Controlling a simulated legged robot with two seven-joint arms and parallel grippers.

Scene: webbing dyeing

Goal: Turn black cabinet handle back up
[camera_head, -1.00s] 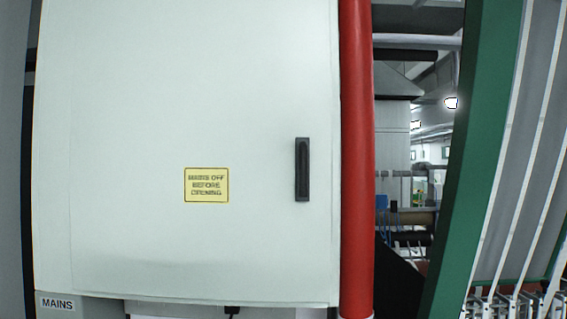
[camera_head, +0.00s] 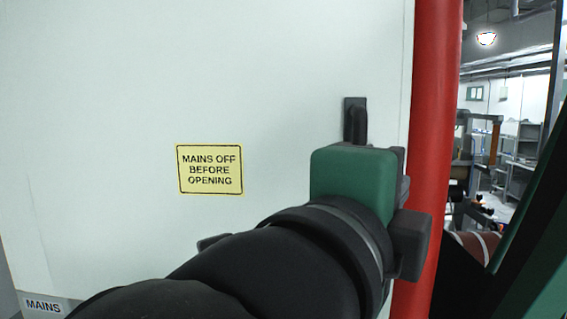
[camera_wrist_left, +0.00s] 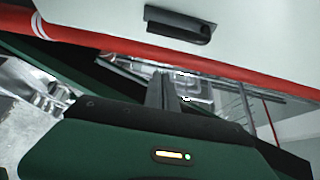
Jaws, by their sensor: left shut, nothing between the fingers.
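The black cabinet handle (camera_head: 355,119) is on the right side of the white cabinet door (camera_head: 90,120). Its upper part shows above my green left wrist housing, which hides the rest in the head view. In the left wrist view the handle (camera_wrist_left: 178,23) lies at the top, with one end standing out from its plate. I cannot tell its exact turn. My left gripper (camera_wrist_left: 161,78) is shut and empty, and its fingers appear apart from the handle. The fingers are hidden in the head view. My right gripper is not in view.
A red vertical pipe (camera_head: 432,130) runs close along the door's right edge, beside my left wrist. A yellow warning label (camera_head: 210,169) and a MAINS label (camera_head: 43,306) are on the cabinet. A dark green machine frame (camera_head: 535,225) stands at the right.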

